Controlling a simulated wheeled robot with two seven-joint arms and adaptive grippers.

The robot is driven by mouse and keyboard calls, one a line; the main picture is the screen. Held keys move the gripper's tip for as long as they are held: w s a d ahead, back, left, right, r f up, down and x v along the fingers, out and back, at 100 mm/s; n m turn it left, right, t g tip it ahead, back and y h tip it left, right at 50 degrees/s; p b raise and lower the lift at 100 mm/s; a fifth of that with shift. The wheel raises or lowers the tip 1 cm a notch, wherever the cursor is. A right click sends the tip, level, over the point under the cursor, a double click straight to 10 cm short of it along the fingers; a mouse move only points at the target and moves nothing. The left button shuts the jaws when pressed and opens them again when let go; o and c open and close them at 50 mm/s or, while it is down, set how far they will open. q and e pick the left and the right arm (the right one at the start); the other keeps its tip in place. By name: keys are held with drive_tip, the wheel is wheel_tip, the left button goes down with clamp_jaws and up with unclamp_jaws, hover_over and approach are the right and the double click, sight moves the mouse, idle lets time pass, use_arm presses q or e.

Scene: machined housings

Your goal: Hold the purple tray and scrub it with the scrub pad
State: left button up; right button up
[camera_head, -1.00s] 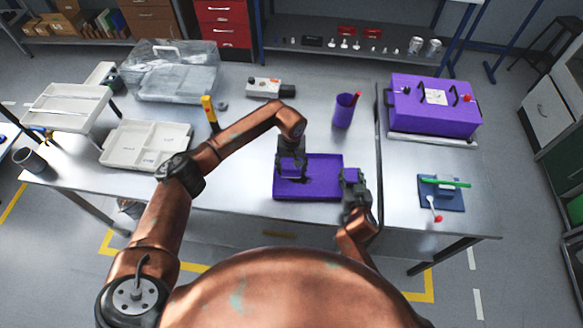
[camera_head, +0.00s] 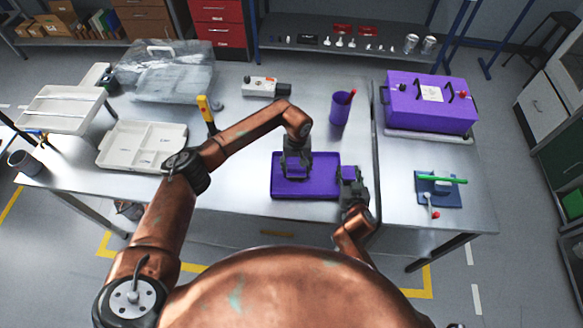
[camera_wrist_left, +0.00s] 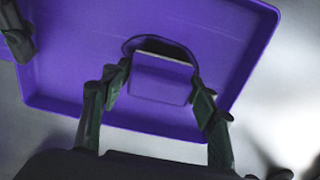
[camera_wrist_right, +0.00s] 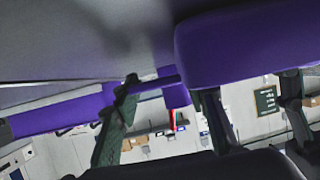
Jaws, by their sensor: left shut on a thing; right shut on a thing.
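The purple tray (camera_head: 325,188) lies flat on the steel table in front of me, and its floor and rim also show in the left wrist view (camera_wrist_left: 75,70). My left gripper (camera_head: 296,172) is over the tray's left-middle part. It is shut on a purple block with a dark underside, which I take for the scrub pad (camera_wrist_left: 160,80); it sits low over the tray floor, contact unclear. My right gripper (camera_head: 350,178) is shut at the tray's right edge, and purple shows between its fingers in the right wrist view (camera_wrist_right: 160,100). The exact grip is partly hidden.
A purple cup (camera_head: 339,110) with a red-tipped item stands behind the tray. A purple case (camera_head: 430,118) and a blue pad (camera_head: 452,198) with a green-handled brush are to the right. A white divided tray (camera_head: 120,158) and a yellow-handled tool (camera_head: 205,108) are to the left.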

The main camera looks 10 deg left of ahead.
sight(288, 179)
use_arm(q)
drive_tip(key=shift+w+d+f, duration=0.15)
drive_tip(key=shift+d, duration=1.5)
drive_tip(key=shift+s+a, duration=0.15)
drive_tip(key=shift+a, duration=1.5)
drive_tip(key=shift+s+a, duration=0.15)
drive_tip(key=shift+a, duration=1.45)
drive_tip(key=shift+w+d, duration=0.15)
drive_tip(key=shift+d, duration=1.5)
drive_tip(key=shift+w+d, duration=0.15)
drive_tip(key=shift+d, duration=1.5)
drive_tip(key=shift+s, duration=1.4)
drive_tip(key=shift+s+a, duration=0.2)
drive_tip(key=shift+a, duration=1.35)
drive_tip(key=shift+s+a, duration=0.1)
drive_tip(key=shift+a, duration=1.5)
drive_tip(key=shift+w+d, duration=0.15)
drive_tip(key=shift+d, duration=1.5)
drive_tip(key=shift+w+d, duration=0.15)
drive_tip(key=shift+d, duration=1.45)
drive_tip(key=shift+s+a+r, duration=0.1)
drive_tip(key=shift+a, duration=0.75)
drive_tip(key=shift+s+a+r, duration=0.1)
drive_tip(key=shift+a, duration=0.7)
drive_tip(key=shift+s+a+f, duration=0.1)
drive_tip(key=shift+a, duration=0.7)
drive_tip(key=shift+s+a+f, duration=0.1)
drive_tip(key=shift+a, duration=0.65)
